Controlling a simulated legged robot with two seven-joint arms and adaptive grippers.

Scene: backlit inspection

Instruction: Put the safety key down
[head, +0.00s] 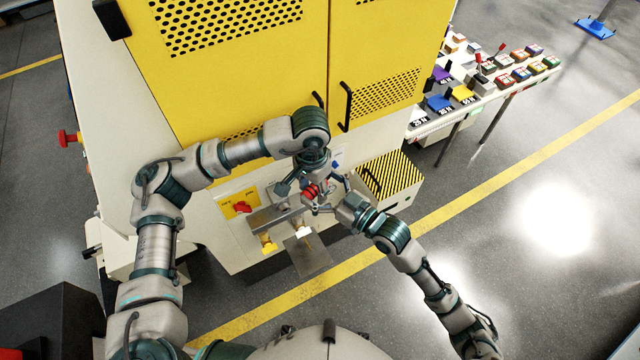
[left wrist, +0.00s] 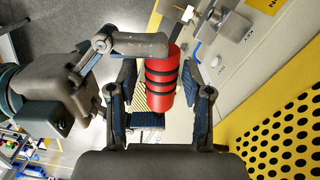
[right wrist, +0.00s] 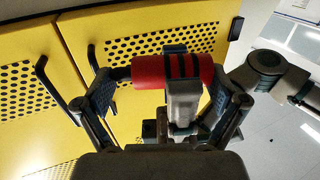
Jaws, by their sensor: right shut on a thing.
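The safety key appears to be the red cylinder with black bands; it shows in the head view (head: 311,190), the left wrist view (left wrist: 162,80) and the right wrist view (right wrist: 150,71). My right gripper (head: 335,192) is shut on it, with its fingers at the two ends in the right wrist view (right wrist: 162,92). My left gripper (head: 305,180) is around the same cylinder. In the left wrist view its fingers (left wrist: 158,100) stand on both sides of it with narrow gaps, so it looks open. The key is held in the air before the machine front.
The yellow machine (head: 240,90) stands close in front, with door handles (head: 345,105). Below are a red switch on a yellow plate (head: 241,206), a metal plate (head: 308,258) and a striped box (head: 390,175). A table with coloured blocks (head: 470,105) is at the right.

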